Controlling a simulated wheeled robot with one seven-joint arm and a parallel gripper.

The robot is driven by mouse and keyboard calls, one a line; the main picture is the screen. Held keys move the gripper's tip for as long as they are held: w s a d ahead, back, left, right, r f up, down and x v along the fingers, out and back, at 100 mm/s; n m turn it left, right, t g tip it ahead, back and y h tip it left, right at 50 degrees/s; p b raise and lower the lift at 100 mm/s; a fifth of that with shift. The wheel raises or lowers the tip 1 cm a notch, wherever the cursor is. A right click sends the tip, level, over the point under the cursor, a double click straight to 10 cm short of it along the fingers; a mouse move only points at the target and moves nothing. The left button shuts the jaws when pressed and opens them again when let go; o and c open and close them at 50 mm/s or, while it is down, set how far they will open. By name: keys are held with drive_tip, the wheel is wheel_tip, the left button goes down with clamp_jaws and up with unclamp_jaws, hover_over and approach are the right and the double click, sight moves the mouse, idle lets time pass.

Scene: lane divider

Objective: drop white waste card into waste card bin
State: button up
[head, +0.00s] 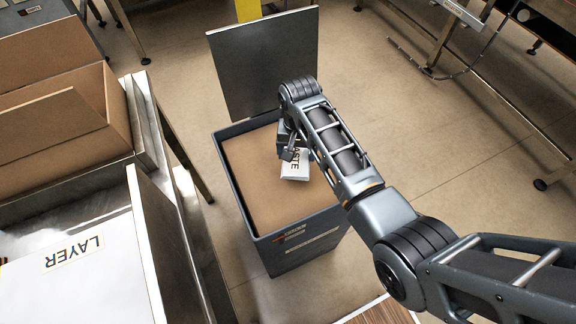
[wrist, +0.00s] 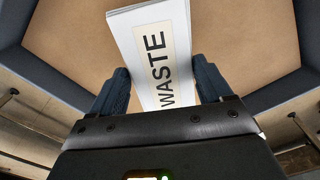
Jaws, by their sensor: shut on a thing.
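The white waste card (head: 295,168), marked WASTE, hangs from my gripper (head: 288,145) over the waste card bin (head: 243,203). In the wrist view the card (wrist: 158,48) sits between the two dark fingers of my gripper (wrist: 163,90), which is shut on it. The bin is a grey open-topped box with a flat brown surface inside, and its metal lid (head: 262,65) stands raised at the back. The card is within the bin's rim as seen from above; I cannot tell how far it is above the brown surface. My arm hides part of the bin's right side.
At left, a steel table (head: 150,130) carries an open cardboard box (head: 55,125) and a white sheet (head: 75,270) marked LAYER. A steel frame with a dark cable (head: 465,78) stands at upper right. The floor right of the bin is clear.

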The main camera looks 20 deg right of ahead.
drive_tip(key=shift+f+b, duration=1.9)
drive_tip(key=shift+f, duration=0.35)
drive_tip(key=o, duration=1)
drive_tip(key=shift+c, duration=0.2)
drive_tip(key=shift+r, duration=3.95)
